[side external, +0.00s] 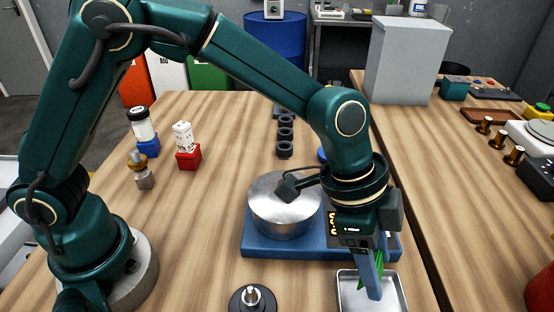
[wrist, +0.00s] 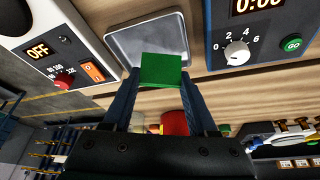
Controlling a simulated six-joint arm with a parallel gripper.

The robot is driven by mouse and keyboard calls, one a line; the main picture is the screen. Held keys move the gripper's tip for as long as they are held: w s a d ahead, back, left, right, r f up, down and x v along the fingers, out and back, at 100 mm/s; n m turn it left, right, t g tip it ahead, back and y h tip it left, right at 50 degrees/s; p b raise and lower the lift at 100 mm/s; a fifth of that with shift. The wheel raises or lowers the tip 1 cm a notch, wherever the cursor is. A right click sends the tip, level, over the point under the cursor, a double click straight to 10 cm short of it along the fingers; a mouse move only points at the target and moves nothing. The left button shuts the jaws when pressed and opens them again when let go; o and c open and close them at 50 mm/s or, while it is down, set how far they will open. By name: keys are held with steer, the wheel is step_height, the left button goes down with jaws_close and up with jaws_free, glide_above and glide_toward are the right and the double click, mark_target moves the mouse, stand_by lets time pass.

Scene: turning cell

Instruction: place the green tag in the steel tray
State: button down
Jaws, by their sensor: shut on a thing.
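The green tag (wrist: 162,69) is held between the two fingers of my gripper (wrist: 160,80) in the wrist view. In the side view only slivers of the tag (side external: 380,268) show beside the blue fingers of my gripper (side external: 373,287). The steel tray (side external: 347,292) is at the bottom edge of the side view, partly cut off, with my fingers in front of it. In the wrist view the tray (wrist: 128,42) shows behind the tag, which overlaps its near part. I cannot tell whether the tag touches the tray.
A dark round stand (side external: 252,299) is at the front. Small bottles on red and blue blocks (side external: 188,160) stand at the left. A grey box (side external: 408,60) stands at the back right.

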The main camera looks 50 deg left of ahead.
mark_target(371, 311)
steer(key=shift+s+d+f, duration=0.2)
steer(key=shift+d+f, duration=0.25)
steer(key=shift+d, duration=0.15)
steer(key=shift+s+d+f, duration=0.2)
steer(key=shift+d+f, duration=0.2)
steer(key=shift+d, duration=0.2)
steer(key=shift+f, duration=1.95)
steer(key=shift+c, duration=1)
jaws_free()
steer(key=shift+f, duration=0.1)
steer(key=v, duration=1.1)
steer(key=s+a+r+n+t+y, duration=0.1)
steer(key=a+r+n, duration=0.2)
steer(key=a, duration=0.4)
steer(key=s+a+r+n+t, duration=0.1)
steer(key=a+r+n, duration=0.2)
steer(key=a, duration=0.3)
steer(key=s+a+f+n+t+y, duration=0.1)
steer(key=s+a+n+t+y, duration=0.1)
steer(key=s+a+n, duration=0.5)
steer(key=a+y, duration=0.1)
steer(key=a, duration=0.2)
steer(key=shift+s+a+f+n, duration=0.2)
steer(key=shift+s+f+n, duration=0.1)
steer(key=shift+f, duration=0.05)
